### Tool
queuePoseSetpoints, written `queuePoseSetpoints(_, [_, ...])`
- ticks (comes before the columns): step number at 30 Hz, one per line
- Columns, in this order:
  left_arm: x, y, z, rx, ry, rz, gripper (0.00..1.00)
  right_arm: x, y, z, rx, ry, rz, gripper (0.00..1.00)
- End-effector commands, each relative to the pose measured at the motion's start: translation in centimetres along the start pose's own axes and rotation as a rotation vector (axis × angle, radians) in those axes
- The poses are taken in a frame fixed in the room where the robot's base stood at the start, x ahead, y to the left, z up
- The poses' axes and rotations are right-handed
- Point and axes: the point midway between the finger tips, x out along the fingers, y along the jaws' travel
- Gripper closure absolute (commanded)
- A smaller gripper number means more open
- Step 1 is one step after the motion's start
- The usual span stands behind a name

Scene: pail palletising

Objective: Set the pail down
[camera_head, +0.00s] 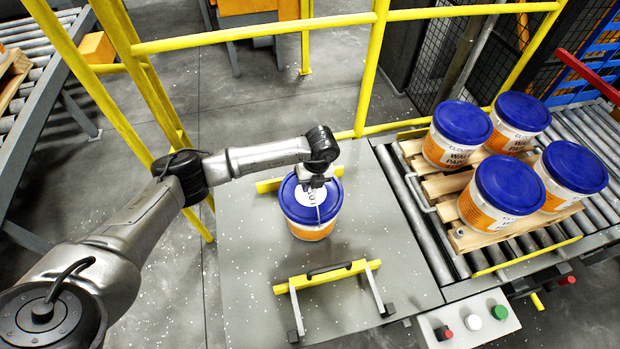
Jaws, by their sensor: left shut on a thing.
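A white and orange pail (311,222) with a blue lid stands upright over the grey table (240,290), near its back edge. My left gripper (317,190) is above the lid and shut on the pail, at its handle as far as I can see. The fingers are small and partly hidden against the lid. I cannot tell whether the pail's base touches the table. My right gripper is not in the picture.
Several blue-lidded paint pails (503,192) stand on a wooden pallet (468,238) on the roller conveyor (420,228) at right. A yellow bracket with a black handle (328,275) is in front of the pail. Yellow rails (270,30) run behind. A button box (470,322) is at front right.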

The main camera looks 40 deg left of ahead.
Motion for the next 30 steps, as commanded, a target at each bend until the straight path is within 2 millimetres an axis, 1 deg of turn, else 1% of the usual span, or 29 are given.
queuePoseSetpoints(12, [0.19, -0.21, 0.08, 0.0, -0.002, -0.006, 1.0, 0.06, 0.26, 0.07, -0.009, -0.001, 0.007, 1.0])
queuePoseSetpoints(13, [0.52, -0.14, -0.01, 0.001, 0.0, -0.001, 0.84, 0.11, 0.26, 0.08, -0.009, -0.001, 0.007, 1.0])
queuePoseSetpoints(21, [0.47, -0.12, 0.0, 0.001, -0.001, -0.001, 0.59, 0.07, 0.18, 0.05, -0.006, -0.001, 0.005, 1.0])
queuePoseSetpoints(27, [0.44, -0.12, 0.0, 0.001, -0.001, -0.001, 0.59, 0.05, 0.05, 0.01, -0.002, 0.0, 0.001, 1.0])
queuePoseSetpoints(30, [0.05, -0.11, 0.02, 0.001, -0.001, -0.002, 0.59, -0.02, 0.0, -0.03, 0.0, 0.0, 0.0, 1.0])
